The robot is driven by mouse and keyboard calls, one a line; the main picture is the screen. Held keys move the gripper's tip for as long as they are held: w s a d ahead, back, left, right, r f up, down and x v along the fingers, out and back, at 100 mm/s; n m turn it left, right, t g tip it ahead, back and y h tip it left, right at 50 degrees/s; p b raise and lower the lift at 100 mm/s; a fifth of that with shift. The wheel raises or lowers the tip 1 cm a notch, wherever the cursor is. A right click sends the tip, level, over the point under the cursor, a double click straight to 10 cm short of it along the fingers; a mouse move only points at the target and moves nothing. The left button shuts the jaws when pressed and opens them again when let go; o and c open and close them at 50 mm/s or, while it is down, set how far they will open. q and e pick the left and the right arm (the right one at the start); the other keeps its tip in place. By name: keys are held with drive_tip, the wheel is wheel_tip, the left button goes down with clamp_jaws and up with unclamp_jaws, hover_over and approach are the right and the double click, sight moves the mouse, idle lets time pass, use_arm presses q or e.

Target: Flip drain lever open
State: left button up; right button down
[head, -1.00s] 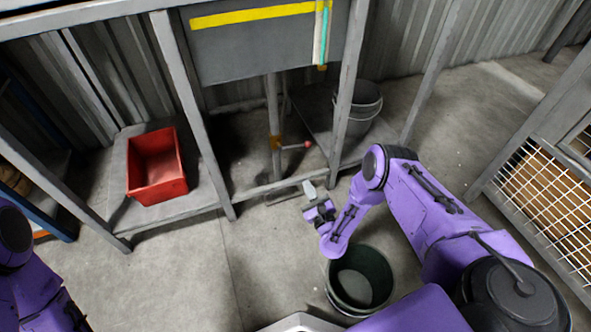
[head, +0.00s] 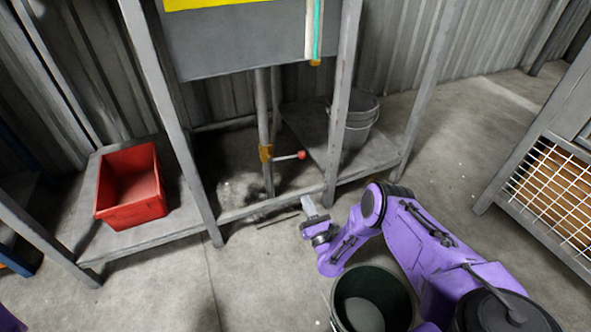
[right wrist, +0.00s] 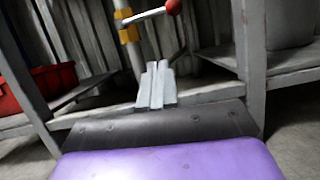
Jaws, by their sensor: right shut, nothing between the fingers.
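The drain lever (head: 290,157) is a thin rod with a red knob at its right end. It sticks out sideways from a yellow-orange valve (head: 266,153) on the grey vertical drain pipe (head: 262,105) under the grey tank. My right gripper (head: 309,203) is shut and empty. It is below the lever and in front of it, apart from it, close to the frame's low front rail. In the right wrist view the shut fingers (right wrist: 157,84) point towards the pipe, with the lever (right wrist: 148,14) above them and its red knob to the upper right. My left gripper is out of view.
A grey tank (head: 255,45) hangs in a metal frame with posts on both sides of the pipe. A dark green bucket (head: 372,300) stands on the floor below my right arm.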

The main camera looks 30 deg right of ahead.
sight(288, 158)
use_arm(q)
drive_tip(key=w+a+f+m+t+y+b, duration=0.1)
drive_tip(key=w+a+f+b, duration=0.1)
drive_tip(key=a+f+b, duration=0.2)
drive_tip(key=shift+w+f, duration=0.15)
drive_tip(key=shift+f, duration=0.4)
use_arm(e)
drive_tip(key=s+r+x, duration=0.1)
drive_tip(key=r+x, duration=0.1)
drive_tip(key=x, duration=1)
drive_tip(key=shift+w+r, duration=0.15)
drive_tip(key=shift+r, duration=0.2)
